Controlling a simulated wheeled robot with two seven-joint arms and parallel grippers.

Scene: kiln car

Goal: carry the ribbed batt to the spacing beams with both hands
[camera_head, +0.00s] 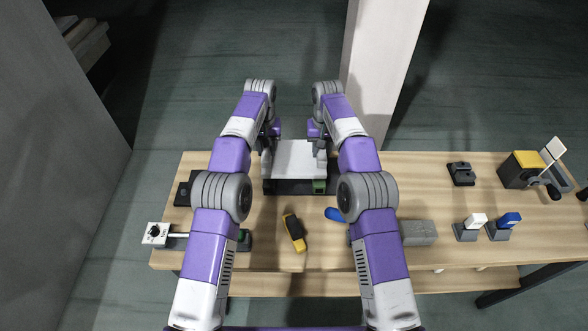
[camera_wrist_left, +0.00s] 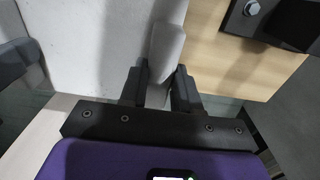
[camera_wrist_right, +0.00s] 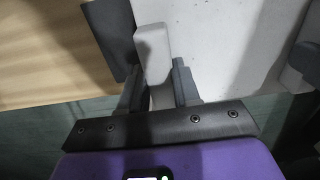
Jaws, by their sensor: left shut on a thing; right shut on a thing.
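The ribbed batt (camera_head: 298,158) is a pale grey plate near the far edge of the bench, between my two grippers. My left gripper (camera_head: 268,142) is shut on a raised rib at its left side; the rib (camera_wrist_left: 166,48) stands between the fingers in the left wrist view. My right gripper (camera_head: 320,142) is shut on the rib at the right side, and this rib (camera_wrist_right: 153,48) shows between the fingers in the right wrist view. A dark base (camera_head: 290,187) shows at the batt's near edge. I cannot clearly tell the spacing beams or any gap under the batt.
A yellow and black tool (camera_head: 294,232) and a blue object (camera_head: 334,214) lie on the near bench. A grey block (camera_head: 418,232), small stands and a yellow-black box (camera_head: 524,168) are at the right. A pale column (camera_head: 382,70) rises beyond the bench. A white switch box (camera_head: 155,234) sits at the left.

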